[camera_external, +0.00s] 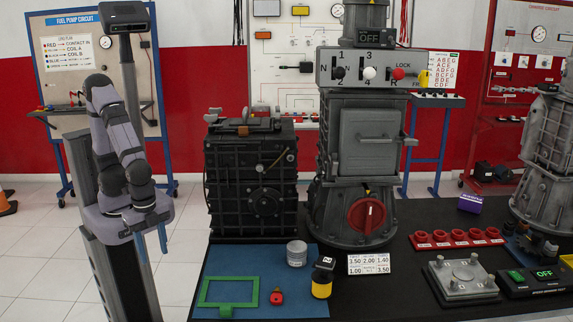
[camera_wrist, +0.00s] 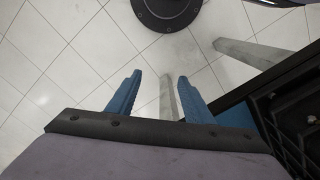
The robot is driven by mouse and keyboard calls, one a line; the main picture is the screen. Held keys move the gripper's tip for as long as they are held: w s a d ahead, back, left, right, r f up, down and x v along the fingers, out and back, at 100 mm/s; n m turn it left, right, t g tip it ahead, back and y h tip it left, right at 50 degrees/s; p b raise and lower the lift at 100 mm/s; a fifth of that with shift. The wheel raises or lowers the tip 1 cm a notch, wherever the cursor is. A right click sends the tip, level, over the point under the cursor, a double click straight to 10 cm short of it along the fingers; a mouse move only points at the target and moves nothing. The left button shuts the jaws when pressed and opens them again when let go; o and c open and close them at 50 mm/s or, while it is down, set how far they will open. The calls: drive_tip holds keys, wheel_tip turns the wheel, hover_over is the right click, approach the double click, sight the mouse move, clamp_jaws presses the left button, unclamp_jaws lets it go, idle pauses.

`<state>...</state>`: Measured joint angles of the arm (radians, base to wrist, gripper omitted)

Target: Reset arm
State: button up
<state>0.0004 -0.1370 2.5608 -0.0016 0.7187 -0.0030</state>
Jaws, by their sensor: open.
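My gripper (camera_external: 151,241) hangs beside the column at the left of the external view, pointing down, left of the black table and apart from everything on it. In the wrist view my gripper (camera_wrist: 157,97) shows two blue fingers spread apart with nothing between them. Below the fingers is the white tiled floor (camera_wrist: 60,62). The arm is folded close to its column.
A black table (camera_external: 400,292) bears a blue mat (camera_external: 217,262) with a green frame (camera_external: 204,299), a red part (camera_external: 277,297), a grey can (camera_external: 297,253) and a yellow-black bottle (camera_external: 322,278). Engine blocks (camera_external: 252,185) stand behind.

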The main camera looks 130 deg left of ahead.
wheel_tip(320, 180, up, 10)
drive_tip(key=p, duration=0.9)
drive_tip(key=shift+r+p, duration=0.25)
drive_tip(key=shift+p, duration=0.05)
